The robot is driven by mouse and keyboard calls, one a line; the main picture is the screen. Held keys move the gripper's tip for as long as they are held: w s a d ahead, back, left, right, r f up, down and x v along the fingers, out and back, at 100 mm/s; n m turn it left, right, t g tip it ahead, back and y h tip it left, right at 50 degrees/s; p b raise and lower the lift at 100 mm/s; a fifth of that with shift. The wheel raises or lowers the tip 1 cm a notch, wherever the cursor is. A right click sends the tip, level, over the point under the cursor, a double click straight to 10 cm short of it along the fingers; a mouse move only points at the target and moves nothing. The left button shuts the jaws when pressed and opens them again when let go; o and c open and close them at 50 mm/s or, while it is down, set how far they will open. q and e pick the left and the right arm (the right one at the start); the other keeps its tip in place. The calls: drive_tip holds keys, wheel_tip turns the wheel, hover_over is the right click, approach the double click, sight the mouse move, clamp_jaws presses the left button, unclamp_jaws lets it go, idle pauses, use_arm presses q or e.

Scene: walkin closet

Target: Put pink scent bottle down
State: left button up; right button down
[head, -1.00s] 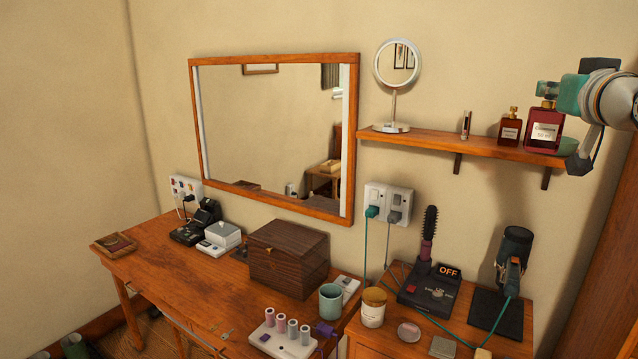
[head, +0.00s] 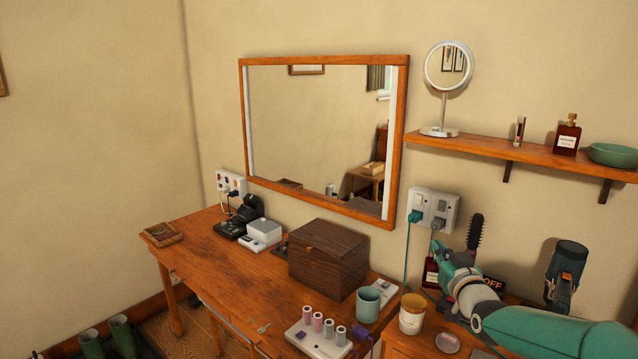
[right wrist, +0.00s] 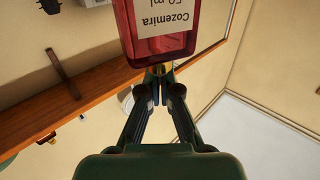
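The pink scent bottle (right wrist: 158,32), deep pink with a white "Cozemira" label, fills the top of the right wrist view. My right gripper (right wrist: 158,78) is shut on its cap end. In the head view the bottle (head: 431,273) shows partly, upright below the fingers of my right gripper (head: 438,246). It is in front of the wall below the sockets, near the left part of the small right table. Whether its base touches anything cannot be told. My left gripper is not in view.
The shelf (head: 535,152) holds a round mirror, a small tube, a dark red bottle (head: 567,136) and a green bowl (head: 613,155). Near the held bottle are a candle jar (head: 412,314), a teal cup (head: 367,304) and a hairbrush (head: 475,232).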

drive_tip(key=s+a+f, duration=0.3)
drive_tip(key=f, duration=0.6)
drive_tip(key=s+a+f, duration=0.2)
drive_tip(key=s+f, duration=0.2)
drive_tip(key=f, duration=0.4)
drive_tip(key=s+a+f+h, duration=0.1)
drive_tip(key=s+a+f, duration=0.1)
drive_tip(key=s+f, duration=0.6)
drive_tip(key=shift+s+m, duration=0.4)
drive_tip(key=shift+s, duration=0.5)
drive_tip(key=shift+f, duration=0.1)
